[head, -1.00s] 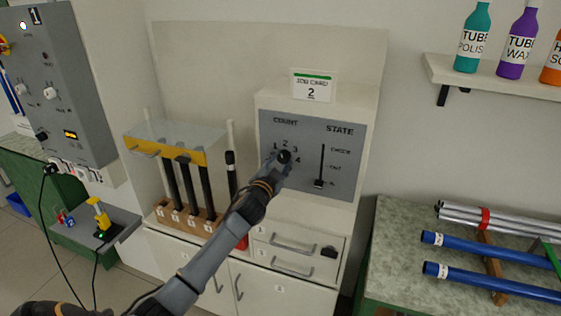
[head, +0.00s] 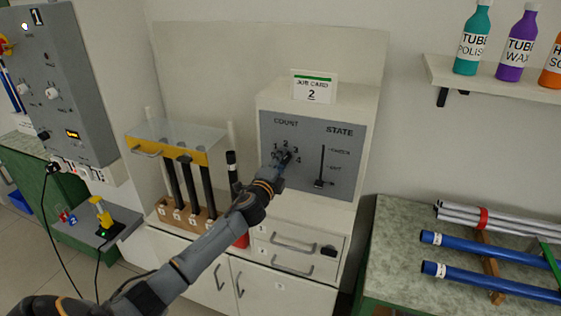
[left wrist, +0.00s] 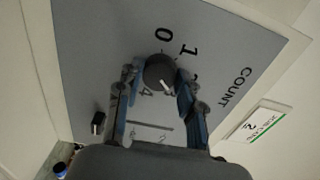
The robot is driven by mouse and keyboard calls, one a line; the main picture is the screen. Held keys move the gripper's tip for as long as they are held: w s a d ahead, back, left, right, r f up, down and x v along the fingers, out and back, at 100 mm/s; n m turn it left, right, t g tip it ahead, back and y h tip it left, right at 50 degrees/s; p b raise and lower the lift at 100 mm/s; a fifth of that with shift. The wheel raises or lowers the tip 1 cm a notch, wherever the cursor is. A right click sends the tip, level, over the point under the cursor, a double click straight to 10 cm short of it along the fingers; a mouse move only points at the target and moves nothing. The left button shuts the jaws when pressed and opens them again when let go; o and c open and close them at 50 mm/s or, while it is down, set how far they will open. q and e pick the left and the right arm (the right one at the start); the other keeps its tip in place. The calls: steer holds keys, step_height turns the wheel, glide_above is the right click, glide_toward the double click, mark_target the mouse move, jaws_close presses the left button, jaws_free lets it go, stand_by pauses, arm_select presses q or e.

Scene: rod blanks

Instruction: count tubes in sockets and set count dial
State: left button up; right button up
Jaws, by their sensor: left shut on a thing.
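The grey panel (head: 350,140) has a COUNT dial and a STATE slider (head: 319,183), whose knob sits near the bottom. In the left wrist view the round black count dial (left wrist: 160,70) has a white pointer mark on its lower right side. My left gripper (left wrist: 157,82) is shut on it, one finger on each side; in the head view the gripper (head: 281,162) covers most of the dial. Three dark tubes (head: 190,187) stand upright in the numbered wooden socket block (head: 184,217). My right gripper is out of view.
A yellow-edged clear cover (head: 178,133) is over the tubes. A job card (head: 313,87) reading 2 stands on the panel box. Drawers with handles (head: 293,244) lie below. Blue tubes (head: 480,283) lie on the right bench. A grey control box (head: 70,85) is at the left.

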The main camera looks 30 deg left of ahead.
arm_select(q)
steer(key=shift+m, duration=0.8)
steer(key=o, duration=1.2)
steer(key=shift+c, duration=0.2)
steer(key=v, duration=1.2)
steer(key=shift+d, duration=0.1)
